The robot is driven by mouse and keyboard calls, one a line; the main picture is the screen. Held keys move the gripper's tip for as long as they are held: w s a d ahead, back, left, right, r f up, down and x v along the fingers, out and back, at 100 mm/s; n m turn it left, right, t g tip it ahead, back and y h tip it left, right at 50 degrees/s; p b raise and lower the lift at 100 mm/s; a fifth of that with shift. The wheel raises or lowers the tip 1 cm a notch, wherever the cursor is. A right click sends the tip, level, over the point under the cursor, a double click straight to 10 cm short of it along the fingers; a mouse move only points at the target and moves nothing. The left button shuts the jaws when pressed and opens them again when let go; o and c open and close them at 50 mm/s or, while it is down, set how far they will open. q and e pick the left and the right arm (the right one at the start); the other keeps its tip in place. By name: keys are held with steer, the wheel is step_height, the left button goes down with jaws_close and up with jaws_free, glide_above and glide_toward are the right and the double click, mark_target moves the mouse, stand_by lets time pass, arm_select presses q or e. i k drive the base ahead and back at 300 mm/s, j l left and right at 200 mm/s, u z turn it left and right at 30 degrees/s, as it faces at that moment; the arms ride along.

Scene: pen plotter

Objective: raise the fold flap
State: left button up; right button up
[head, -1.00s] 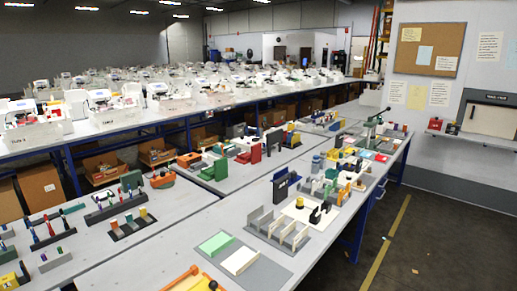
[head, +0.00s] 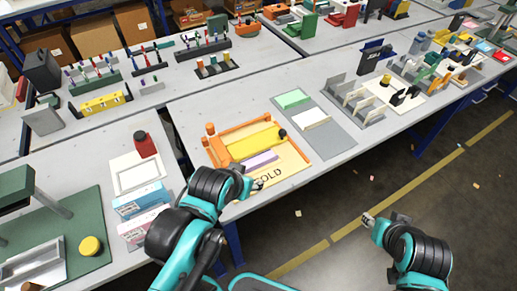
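A tan board marked "FOLD" (head: 292,172) lies near the front edge of the table, with orange bars around part of it. A flat yellow panel (head: 253,143) and a lilac strip (head: 260,161) lie on it; I cannot tell which part is the fold flap. A small dark knob (head: 282,134) sits by the yellow panel's right end. My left gripper (head: 257,185) is over the board's front left part, near the lettering; its fingers are too small to read. My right gripper (head: 369,219) hangs over the floor, away from the table, its fingers unclear.
A grey board (head: 322,139) with green and white plates lies right of the fold board. Grey upright dividers (head: 362,104) stand beyond. A white frame (head: 137,174) and boxes stand to the left.

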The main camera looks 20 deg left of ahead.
mark_target(241, 150)
steer(key=j+u, duration=0.2)
steer(key=u, duration=0.3)
steer(key=k+j+u, duration=0.1)
steer(key=j+u, duration=0.15)
steer(key=u, duration=0.25)
steer(key=j+u, duration=0.2)
steer(key=u, duration=0.3)
